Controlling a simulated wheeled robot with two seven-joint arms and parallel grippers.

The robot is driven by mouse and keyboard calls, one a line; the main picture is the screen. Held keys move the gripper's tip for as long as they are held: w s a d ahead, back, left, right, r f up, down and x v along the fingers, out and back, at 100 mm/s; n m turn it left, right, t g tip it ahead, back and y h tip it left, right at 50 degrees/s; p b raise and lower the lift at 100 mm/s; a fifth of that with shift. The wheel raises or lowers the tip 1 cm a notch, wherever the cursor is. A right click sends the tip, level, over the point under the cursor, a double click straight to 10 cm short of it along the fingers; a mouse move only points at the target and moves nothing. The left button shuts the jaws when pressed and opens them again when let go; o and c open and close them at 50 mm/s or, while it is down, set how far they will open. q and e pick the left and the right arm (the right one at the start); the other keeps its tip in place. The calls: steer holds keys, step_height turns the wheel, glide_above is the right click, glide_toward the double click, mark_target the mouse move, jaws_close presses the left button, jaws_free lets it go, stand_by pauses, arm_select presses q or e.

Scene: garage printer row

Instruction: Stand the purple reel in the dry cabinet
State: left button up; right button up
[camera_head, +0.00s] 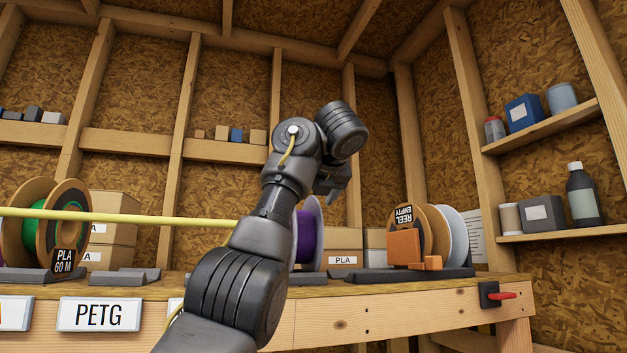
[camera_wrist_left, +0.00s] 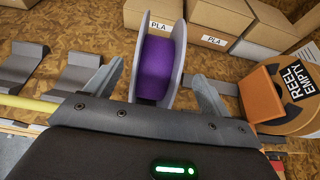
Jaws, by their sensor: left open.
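The purple reel (camera_head: 306,238), purple filament between pale grey flanges, stands upright on the bench, partly hidden behind my left arm in the head view. In the left wrist view the reel (camera_wrist_left: 156,70) is straight ahead between the two fingers. My left gripper (camera_wrist_left: 158,78) is open, one finger on each side of the reel; I cannot tell whether they touch it. In the head view the left gripper (camera_head: 335,185) is up and to the right of the reel, partly hidden by its own wrist. My right gripper and the dry cabinet are not in view.
An orange block (camera_head: 404,248) stands before reels marked "REEL EMPTY" (camera_head: 403,215), right of the purple reel. A green reel (camera_head: 40,230) stands at left. A yellow strand (camera_head: 120,216) runs across to my arm. Boxes (camera_head: 112,210) line the back. Empty grey cradles (camera_head: 125,277) lie left.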

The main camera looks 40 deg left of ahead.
mark_target(304, 217)
arm_select(q)
steer(key=x, duration=0.4)
steer(key=shift+s+a+r, duration=0.1)
steer(key=shift+a, duration=0.05)
steer(key=shift+a+p, duration=0.25)
steer(key=shift+p, duration=0.1)
steer(key=shift+a+f, duration=0.2)
steer(key=shift+a, duration=0.05)
steer(key=shift+w+a+f, duration=0.3)
steer(key=shift+w+a, duration=0.05)
steer(key=shift+w, duration=0.25)
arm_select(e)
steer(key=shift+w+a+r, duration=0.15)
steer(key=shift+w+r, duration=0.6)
arm_select(q)
steer(key=shift+s+r, duration=0.1)
steer(key=shift+s, duration=0.05)
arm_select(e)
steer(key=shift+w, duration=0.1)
